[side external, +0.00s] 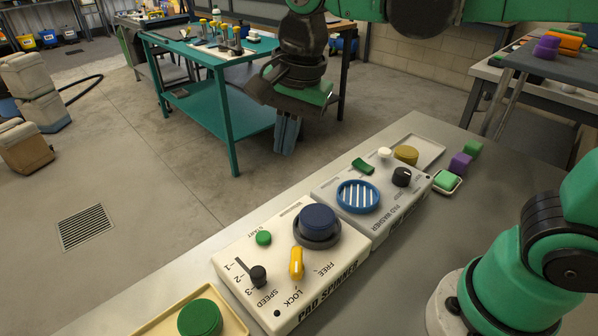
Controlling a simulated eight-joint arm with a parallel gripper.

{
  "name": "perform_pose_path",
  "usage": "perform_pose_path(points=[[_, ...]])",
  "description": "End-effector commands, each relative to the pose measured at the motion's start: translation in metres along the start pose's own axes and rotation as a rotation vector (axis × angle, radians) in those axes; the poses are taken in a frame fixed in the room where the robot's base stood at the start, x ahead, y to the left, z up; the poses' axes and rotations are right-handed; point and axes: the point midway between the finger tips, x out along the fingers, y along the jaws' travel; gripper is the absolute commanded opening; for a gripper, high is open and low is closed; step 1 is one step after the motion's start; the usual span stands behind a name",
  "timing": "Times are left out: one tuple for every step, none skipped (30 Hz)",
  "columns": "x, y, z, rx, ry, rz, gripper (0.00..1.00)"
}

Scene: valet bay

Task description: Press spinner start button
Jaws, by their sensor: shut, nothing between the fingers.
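The pad spinner (282,290) is a white box on the grey bench. Its green start button (264,238) is at the upper left of its top, beside the "START" label. A dark blue round pad (318,218) on a dark base, a yellow lock lever (296,262) and a black speed knob (258,274) are also on it. My gripper (286,136) is shut and empty. It points down and appears above and behind the boxes in the picture, apart from the button. Its height over the bench is hard to tell.
The pad washer (375,226) adjoins the spinner, with a blue slotted disc (358,196) and black knob (402,176). A cream tray (240,326) holds a green pad (200,318) at the front left. Purple (460,163) and green blocks lie at right. A teal cart (215,95) stands behind.

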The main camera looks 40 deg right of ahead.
Motion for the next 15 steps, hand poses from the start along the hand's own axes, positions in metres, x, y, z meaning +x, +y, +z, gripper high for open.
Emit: perform_pose_path(points=[[-0.001, -0.007, 0.007, 0.078, -0.011, 0.033, 0.00], [-0.002, -0.010, 0.010, 0.131, -0.015, 0.054, 0.00], [-0.003, -0.014, 0.015, 0.196, -0.017, 0.080, 0.00], [-0.003, -0.016, 0.018, 0.240, -0.018, 0.096, 0.00], [-0.004, -0.018, 0.020, 0.280, -0.017, 0.113, 0.00], [-0.004, -0.020, 0.023, 0.326, -0.015, 0.131, 0.00], [-0.004, -0.022, 0.025, 0.357, -0.014, 0.143, 0.00], [-0.004, -0.023, 0.027, 0.382, -0.012, 0.153, 0.00], [-0.004, -0.024, 0.029, 0.409, -0.009, 0.164, 0.00], [-0.004, -0.025, 0.030, 0.427, -0.007, 0.171, 0.00], [-0.005, -0.025, 0.031, 0.439, -0.006, 0.175, 0.00], [-0.005, -0.026, 0.032, 0.452, -0.005, 0.180, 0.00], [-0.005, -0.026, 0.032, 0.458, -0.004, 0.182, 0.00], [-0.005, -0.026, 0.032, 0.462, -0.004, 0.183, 0.00], [-0.005, -0.026, 0.032, 0.464, -0.003, 0.183, 0.00]])
